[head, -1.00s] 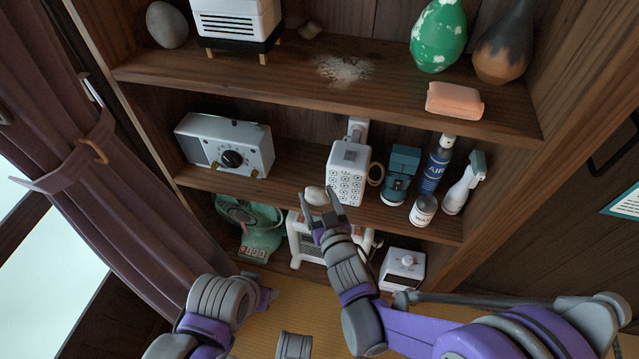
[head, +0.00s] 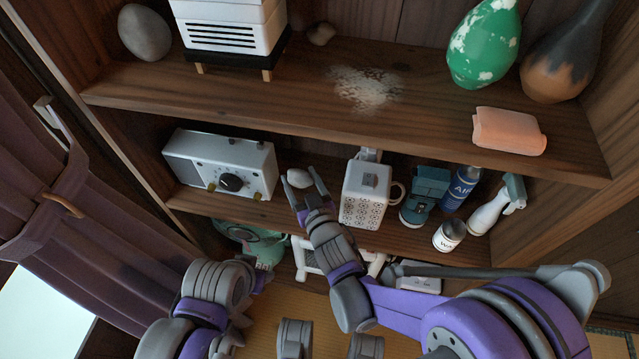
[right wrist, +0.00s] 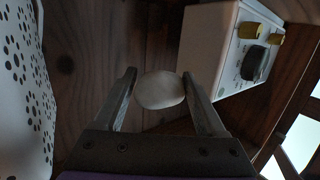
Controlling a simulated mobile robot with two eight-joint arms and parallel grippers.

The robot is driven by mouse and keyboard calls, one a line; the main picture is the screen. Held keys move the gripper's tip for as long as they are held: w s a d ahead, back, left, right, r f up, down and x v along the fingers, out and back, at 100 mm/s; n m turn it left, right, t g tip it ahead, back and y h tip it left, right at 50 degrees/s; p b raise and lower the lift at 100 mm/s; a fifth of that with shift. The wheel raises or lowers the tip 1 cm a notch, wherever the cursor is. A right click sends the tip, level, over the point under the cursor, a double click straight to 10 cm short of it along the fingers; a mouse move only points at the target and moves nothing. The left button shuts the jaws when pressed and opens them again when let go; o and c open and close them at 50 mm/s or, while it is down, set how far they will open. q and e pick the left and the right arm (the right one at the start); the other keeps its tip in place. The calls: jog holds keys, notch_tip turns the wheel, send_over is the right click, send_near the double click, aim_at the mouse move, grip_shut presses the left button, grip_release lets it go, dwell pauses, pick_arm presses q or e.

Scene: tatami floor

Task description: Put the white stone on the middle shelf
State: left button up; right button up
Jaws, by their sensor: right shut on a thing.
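The white stone (head: 299,179) is a small, smooth, pale oval. My right gripper (head: 298,184) is shut on it, with a finger on either side. The stone is at the middle shelf (head: 216,201), in the gap between the white radio and the white perforated box. In the right wrist view the stone (right wrist: 158,90) shows between the fingertips, with dark wood behind it. I cannot tell whether it touches the shelf. My left arm is folded low at the left, and its jaws do not show clearly.
The radio (head: 219,164) stands left of the stone, the perforated box (head: 366,193) right of it. Bottles and a can (head: 449,235) stand farther right. The upper shelf (head: 420,110) overhangs, holding a grey stone (head: 145,33), vases and an orange cloth (head: 509,131).

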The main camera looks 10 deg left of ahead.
aim_at(303, 201)
notch_tip(303, 201, down, 10)
jog(key=b, duration=0.3)
jog(key=shift+r, duration=0.15)
jog(key=shift+s, duration=0.1)
jog(key=shift+f+b, duration=0.2)
jog(key=shift+b, duration=0.15)
jog(key=o, duration=1.4)
jog(key=shift+r, duration=0.25)
